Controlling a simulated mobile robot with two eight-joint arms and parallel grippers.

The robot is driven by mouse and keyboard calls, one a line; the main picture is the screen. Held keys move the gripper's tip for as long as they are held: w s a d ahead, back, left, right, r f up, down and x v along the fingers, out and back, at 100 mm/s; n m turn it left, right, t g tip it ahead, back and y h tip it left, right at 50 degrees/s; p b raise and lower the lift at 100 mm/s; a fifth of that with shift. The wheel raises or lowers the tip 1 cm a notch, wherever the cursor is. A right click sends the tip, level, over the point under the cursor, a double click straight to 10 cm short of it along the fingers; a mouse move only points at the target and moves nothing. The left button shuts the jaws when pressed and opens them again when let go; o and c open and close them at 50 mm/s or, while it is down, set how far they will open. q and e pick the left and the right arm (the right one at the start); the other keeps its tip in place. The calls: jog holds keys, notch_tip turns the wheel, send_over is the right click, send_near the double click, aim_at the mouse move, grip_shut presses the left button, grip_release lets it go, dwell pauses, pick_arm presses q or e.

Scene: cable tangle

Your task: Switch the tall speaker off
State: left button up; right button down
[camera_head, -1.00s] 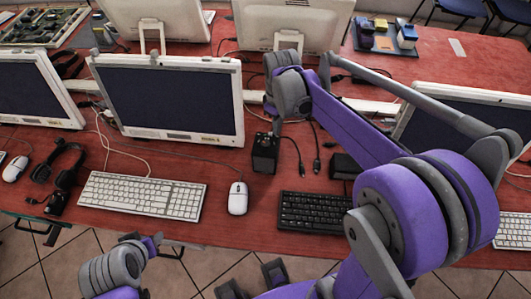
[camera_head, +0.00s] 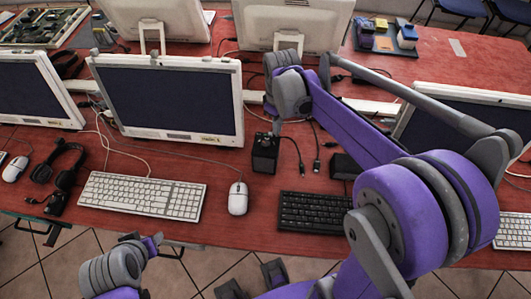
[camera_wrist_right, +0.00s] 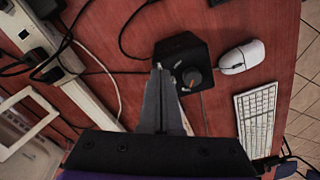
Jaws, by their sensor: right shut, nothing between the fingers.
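The tall speaker (camera_head: 265,154) is a black box standing on the red table, between the white-framed monitor and the black keyboard. In the right wrist view the speaker (camera_wrist_right: 184,52) shows from above, with a round dark knob (camera_wrist_right: 193,77) on its face. My right gripper (camera_wrist_right: 159,70) is shut and empty, its tips right beside the speaker near the knob. I cannot tell if they touch. In the head view its tips (camera_head: 276,131) are at the speaker's top. My left gripper (camera_head: 158,241) is low at the table's front edge; its jaws are unclear.
A lower black box (camera_head: 343,166) stands right of the speaker, partly behind my right arm. A white mouse (camera_head: 238,198), a white keyboard (camera_head: 142,194) and a black keyboard (camera_head: 313,211) lie in front. Dark cables (camera_head: 301,158) run beside the speaker. A monitor (camera_head: 170,98) stands behind left.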

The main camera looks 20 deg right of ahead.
jog(key=shift+f+b, duration=0.7)
jog(key=shift+f, duration=0.4)
dwell(0.5)
jog(key=shift+r, duration=0.1)
jog(key=shift+w+a, duration=0.35)
jog(key=shift+a, duration=0.15)
dwell(0.5)
jog(key=shift+r, duration=0.1)
jog(key=shift+s+d+r+p, duration=0.1)
jog(key=shift+r+p, duration=0.85)
jog(key=shift+r, duration=0.55)
jog(key=shift+d+r+p, duration=0.1)
jog(key=shift+r+p, duration=0.85)
jog(key=shift+r, duration=0.5)
